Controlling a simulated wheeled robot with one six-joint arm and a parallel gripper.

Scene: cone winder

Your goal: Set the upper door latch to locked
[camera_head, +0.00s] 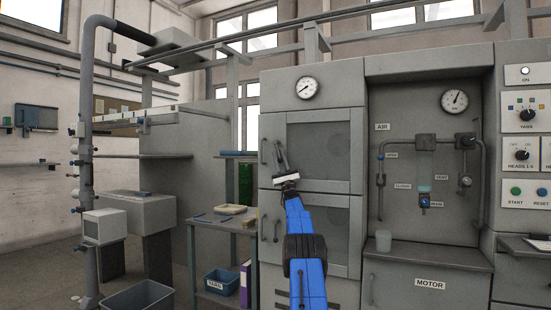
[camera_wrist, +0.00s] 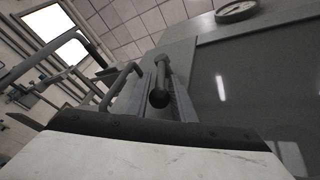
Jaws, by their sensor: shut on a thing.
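The upper cabinet door (camera_head: 325,150) is a grey panel with a dark window, and it looks closed. Its upper door latch (camera_wrist: 160,82) is a dark bar with a rounded end, standing between my fingers in the wrist view. My gripper (camera_head: 280,155) reaches up to the left edge of the upper door in the head view. In the wrist view my gripper (camera_wrist: 158,100) has one finger on each side of the latch and is shut on it. In the head view the fingers hide most of the latch, and its setting cannot be read.
A bar handle (camera_head: 264,152) stands just left of my gripper, close to it. A round gauge (camera_head: 306,88) is above the door. The lower door (camera_head: 330,235) is below, partly behind my blue arm. A grey side table (camera_head: 225,222) stands at left.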

